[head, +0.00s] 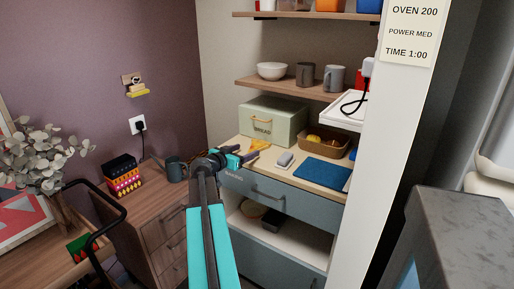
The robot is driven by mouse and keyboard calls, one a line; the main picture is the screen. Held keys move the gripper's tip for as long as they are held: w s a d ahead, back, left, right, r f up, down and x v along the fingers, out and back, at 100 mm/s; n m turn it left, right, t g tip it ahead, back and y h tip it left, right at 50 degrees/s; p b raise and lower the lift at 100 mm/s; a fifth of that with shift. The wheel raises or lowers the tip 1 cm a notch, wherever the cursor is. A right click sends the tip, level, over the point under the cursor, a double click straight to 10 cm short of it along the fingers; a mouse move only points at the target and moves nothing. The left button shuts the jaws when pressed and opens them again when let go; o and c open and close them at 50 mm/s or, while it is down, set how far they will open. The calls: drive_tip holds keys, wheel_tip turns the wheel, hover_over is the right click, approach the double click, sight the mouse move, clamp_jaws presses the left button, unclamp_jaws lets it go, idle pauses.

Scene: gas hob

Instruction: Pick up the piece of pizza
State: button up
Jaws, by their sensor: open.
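A small yellow-orange piece (259,144), which looks like the piece of pizza, lies on the light wooden top of the blue-grey cabinet, in front of the bread box. Its details are too small to make out. My gripper (247,153) is at the end of my extended teal and black arm, close to the cabinet's left front edge. It is open and appears empty. It shows just left of and below the yellow-orange piece in the picture. I cannot tell its height above the top.
A green bread box (273,121) stands behind. A grey item (285,159), a blue mat (323,174) and a basket of food (333,145) are to the right. A dark mug (175,169) stands on the wooden desk at left. A shelf (290,87) hangs above.

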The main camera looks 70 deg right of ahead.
sight(254, 147)
drive_tip(key=shift+d, duration=0.1)
drive_tip(key=shift+p+x, duration=0.6)
drive_tip(key=shift+x, duration=1.9)
drive_tip(key=shift+f, duration=0.1)
drive_tip(key=c, duration=1.2)
